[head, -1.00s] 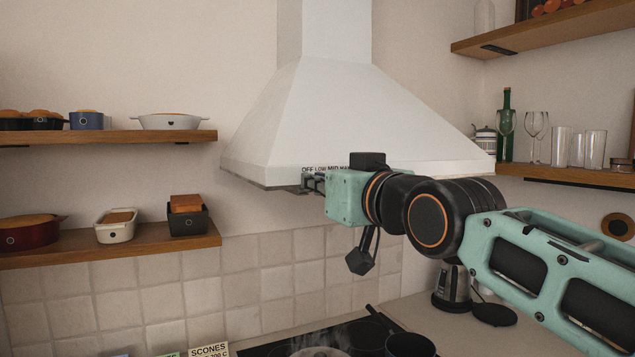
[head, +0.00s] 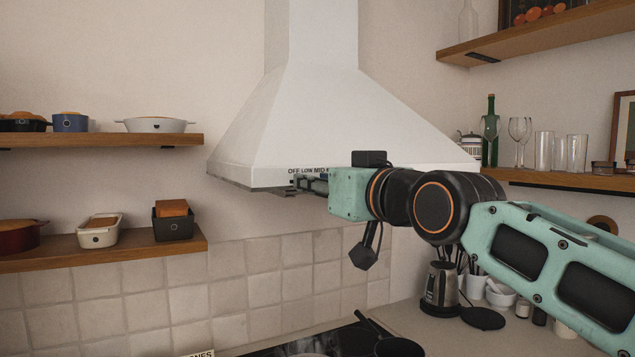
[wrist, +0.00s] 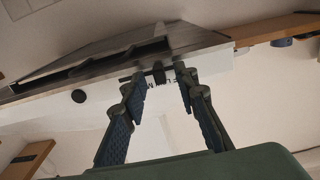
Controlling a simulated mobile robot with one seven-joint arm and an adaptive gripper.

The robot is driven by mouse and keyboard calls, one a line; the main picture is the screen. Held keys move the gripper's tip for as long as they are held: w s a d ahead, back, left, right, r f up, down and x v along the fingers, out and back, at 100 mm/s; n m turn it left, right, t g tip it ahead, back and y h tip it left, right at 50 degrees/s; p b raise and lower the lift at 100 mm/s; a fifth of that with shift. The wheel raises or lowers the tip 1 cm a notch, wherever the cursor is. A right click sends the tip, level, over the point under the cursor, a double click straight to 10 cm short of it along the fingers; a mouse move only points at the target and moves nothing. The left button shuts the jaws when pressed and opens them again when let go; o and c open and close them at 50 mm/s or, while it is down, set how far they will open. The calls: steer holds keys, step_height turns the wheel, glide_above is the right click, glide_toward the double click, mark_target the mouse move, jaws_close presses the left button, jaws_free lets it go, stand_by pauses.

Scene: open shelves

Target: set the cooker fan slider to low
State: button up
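The white cooker hood (head: 300,120) hangs on the wall, with the labels OFF, LOW and MID (head: 308,171) readable on its front edge; the rest of the row is hidden behind my arm. My gripper (head: 299,183) is at that front edge, just under OFF and LOW. In the wrist view my gripper (wrist: 160,78) is open, one finger on each side of a small dark knob (wrist: 158,72), which looks like the slider. I cannot tell whether the fingers touch it. The slider's exact setting is not clear, and the head view does not show the knob distinctly.
Shelves with baking dishes (head: 90,237) are at left, a shelf with bottle and glasses (head: 570,180) at right. A pan (head: 398,347) stands on the hob below. Open air lies in front of the hood.

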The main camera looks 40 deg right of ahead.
steer(key=v, duration=1.2)
